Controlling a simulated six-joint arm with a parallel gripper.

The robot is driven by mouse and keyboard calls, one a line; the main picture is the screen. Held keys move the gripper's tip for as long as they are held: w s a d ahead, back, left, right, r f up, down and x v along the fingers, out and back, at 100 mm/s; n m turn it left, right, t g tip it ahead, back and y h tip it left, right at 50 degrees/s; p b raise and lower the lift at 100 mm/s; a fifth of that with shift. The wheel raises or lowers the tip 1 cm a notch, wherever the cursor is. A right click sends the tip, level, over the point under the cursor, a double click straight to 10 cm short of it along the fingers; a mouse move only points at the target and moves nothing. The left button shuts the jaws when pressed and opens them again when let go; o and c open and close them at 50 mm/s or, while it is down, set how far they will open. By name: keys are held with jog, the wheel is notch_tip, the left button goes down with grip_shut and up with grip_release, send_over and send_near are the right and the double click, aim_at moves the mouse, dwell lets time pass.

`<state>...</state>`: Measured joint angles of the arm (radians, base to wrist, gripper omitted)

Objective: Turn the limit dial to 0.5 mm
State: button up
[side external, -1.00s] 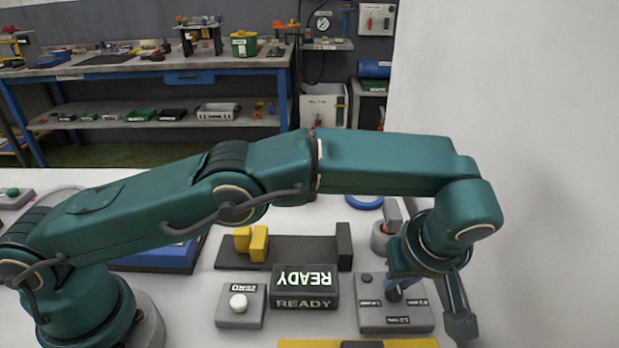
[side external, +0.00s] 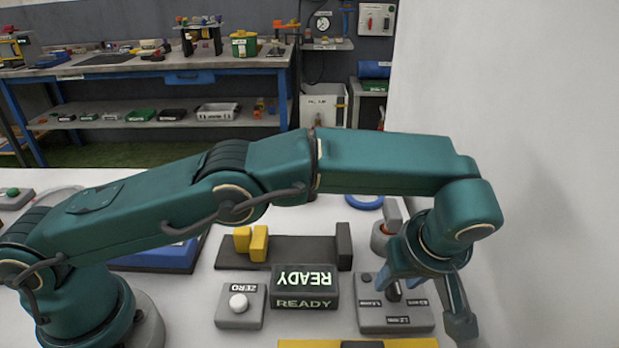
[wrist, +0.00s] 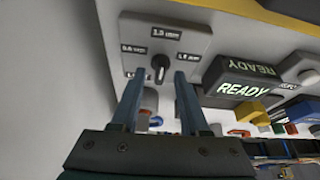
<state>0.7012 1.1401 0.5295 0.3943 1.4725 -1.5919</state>
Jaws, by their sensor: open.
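The limit dial is a dark knob (wrist: 160,67) on a grey plate (wrist: 192,40) with several small white-on-black labels. In the wrist view one label at the top reads about 1.5 mm; the others, to the left, right and lower left, are too small to read surely. The knob (side external: 394,294) also shows in the side view, partly behind a finger. Which label it points at I cannot tell. My gripper (wrist: 159,74) is open, its two blue fingers on either side of the knob with gaps visible. In the side view my gripper (side external: 420,304) is over the plate.
A READY display (side external: 304,288) and a ZERO box with a white button (side external: 238,302) stand to the left of the dial plate. A dark rail with yellow blocks (side external: 251,243) lies behind them. A white wall (side external: 520,130) rises close on the right.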

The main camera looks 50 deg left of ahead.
jog(key=shift+m, duration=0.3)
